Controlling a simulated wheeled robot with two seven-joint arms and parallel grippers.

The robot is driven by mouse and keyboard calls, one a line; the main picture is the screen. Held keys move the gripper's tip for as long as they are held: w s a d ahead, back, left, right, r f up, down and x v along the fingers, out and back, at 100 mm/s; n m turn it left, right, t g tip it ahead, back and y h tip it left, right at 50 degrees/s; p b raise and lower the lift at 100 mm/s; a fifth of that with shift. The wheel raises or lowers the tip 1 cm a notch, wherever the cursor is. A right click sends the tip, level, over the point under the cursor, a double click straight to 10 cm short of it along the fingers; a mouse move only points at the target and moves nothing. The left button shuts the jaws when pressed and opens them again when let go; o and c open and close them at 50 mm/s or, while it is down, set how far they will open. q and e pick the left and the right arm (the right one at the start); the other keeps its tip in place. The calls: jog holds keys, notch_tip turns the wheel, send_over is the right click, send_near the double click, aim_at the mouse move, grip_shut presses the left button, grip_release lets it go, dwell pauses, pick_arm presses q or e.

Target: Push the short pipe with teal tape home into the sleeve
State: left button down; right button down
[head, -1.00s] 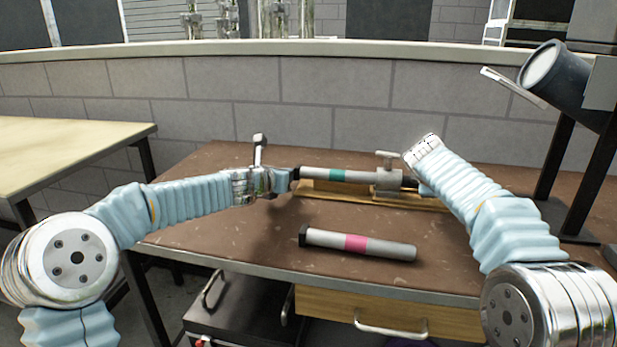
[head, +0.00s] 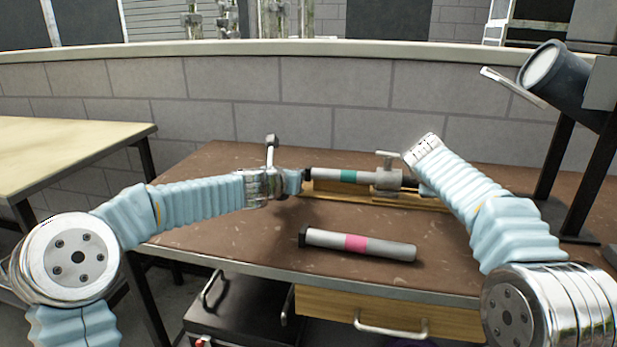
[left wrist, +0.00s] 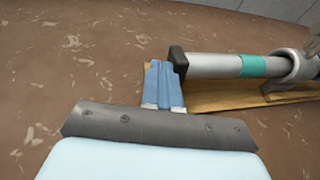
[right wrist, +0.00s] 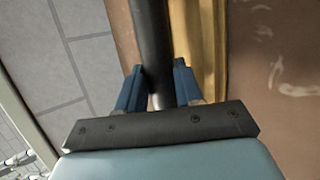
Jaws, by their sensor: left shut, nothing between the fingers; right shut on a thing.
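The short grey pipe with teal tape (head: 326,175) lies along a wooden block, its right end inside the grey sleeve (head: 388,181). A short stretch of pipe shows between the teal band and the sleeve. The pipe's black end cap (left wrist: 178,60) faces left. My left gripper (head: 296,181) is shut and empty, its blue fingertips (left wrist: 163,76) against or very close to the cap. My right gripper (right wrist: 158,82) is shut on a dark rod (right wrist: 152,35) on the sleeve's right side; its fingers are mostly hidden in the head view.
A second grey pipe with pink tape (head: 385,247) lies on the brown bench (head: 220,235) in front. The wooden block (head: 330,187) sits under the sleeve. A clamp handle (head: 388,155) sticks up from the sleeve. A dark cylinder on a stand (head: 556,72) is at right.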

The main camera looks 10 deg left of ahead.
jog(key=shift+c, duration=2.2)
grip_release()
jog(key=shift+f, duration=0.15)
jog(key=shift+b+v, duration=0.35)
jog(key=shift+v, duration=2.2)
jog(key=s+a+r, duration=0.1)
jog(key=s+r, duration=0.2)
jog(key=r, duration=0.4)
jog(key=shift+s+a+p, duration=0.2)
jog(key=shift+s+p, duration=0.15)
jog(key=shift+r, duration=0.1)
